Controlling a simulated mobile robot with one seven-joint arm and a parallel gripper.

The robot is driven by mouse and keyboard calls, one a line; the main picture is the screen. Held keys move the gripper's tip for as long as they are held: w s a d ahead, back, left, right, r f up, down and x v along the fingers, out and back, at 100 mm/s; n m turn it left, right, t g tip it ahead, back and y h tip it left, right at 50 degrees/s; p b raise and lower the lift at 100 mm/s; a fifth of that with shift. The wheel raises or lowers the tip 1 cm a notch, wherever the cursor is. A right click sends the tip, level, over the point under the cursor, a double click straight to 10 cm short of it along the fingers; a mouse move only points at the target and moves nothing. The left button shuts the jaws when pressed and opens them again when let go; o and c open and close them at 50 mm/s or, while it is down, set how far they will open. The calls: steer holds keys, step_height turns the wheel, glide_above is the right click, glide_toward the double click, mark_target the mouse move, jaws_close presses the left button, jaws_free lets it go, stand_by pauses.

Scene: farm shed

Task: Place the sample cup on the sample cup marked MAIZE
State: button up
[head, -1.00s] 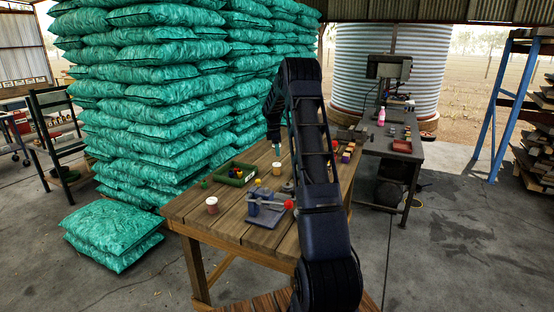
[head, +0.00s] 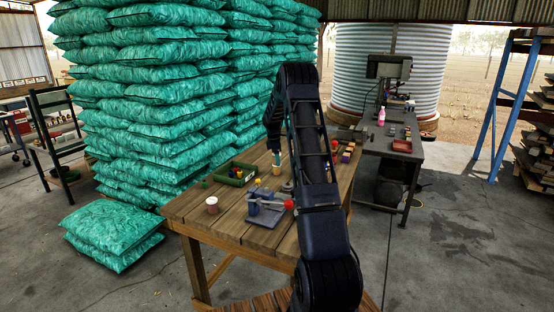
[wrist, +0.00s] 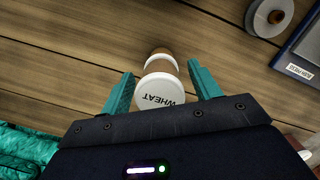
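A sample cup (wrist: 160,92) with a white top reading WHEAT stands between my fingers in the wrist view. Below its top a brown and white body shows. In the head view an orange-brown cup (head: 276,170) stands on the table under my gripper (head: 275,157). My gripper also shows in the wrist view (wrist: 162,76), with one teal finger on each side of the cup and a gap at the right finger. It looks open. Another white and reddish cup (head: 212,204) stands nearer the table's front left; its label is unreadable. I cannot make out a MAIZE mark.
A green tray (head: 228,178) with small items lies left of the cup on the wooden table (head: 185,210). A blue-grey device (head: 264,212) with a red knob (head: 289,204) stands in front. A grey spool (wrist: 270,14) lies near the cup.

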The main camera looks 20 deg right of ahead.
steer(key=shift+r, duration=0.15)
steer(key=r, duration=0.4)
steer(key=a+r, duration=0.1)
steer(key=r, duration=0.6)
steer(key=shift+w+a+r, duration=0.15)
steer(key=shift+a+r, duration=0.05)
steer(key=shift+r, duration=0.15)
steer(key=s+a+r+m+t, duration=0.1)
steer(key=s+a+r+m, duration=0.15)
steer(key=s+r, duration=0.5)
steer(key=s+a+r+m+t, duration=0.15)
steer(key=s+a+r, duration=0.25)
steer(key=s, duration=0.6)
steer(key=s+a+r+m, duration=0.35)
steer(key=s+r, duration=0.25)
steer(key=s, duration=0.3)
steer(key=s+a+f+m+t, duration=0.1)
steer(key=s+a+f+m, duration=0.1)
steer(key=s, duration=1.3)
steer(key=s+a+f+m+t+y, duration=0.1)
steer(key=s+a+f+m, duration=0.2)
steer(key=s, duration=1.2)
steer(key=f+m, duration=0.1)
steer(key=m, duration=0.1)
steer(key=shift+a+f+m, duration=0.3)
steer(key=shift+m, duration=0.05)
steer(key=shift+t, duration=0.25)
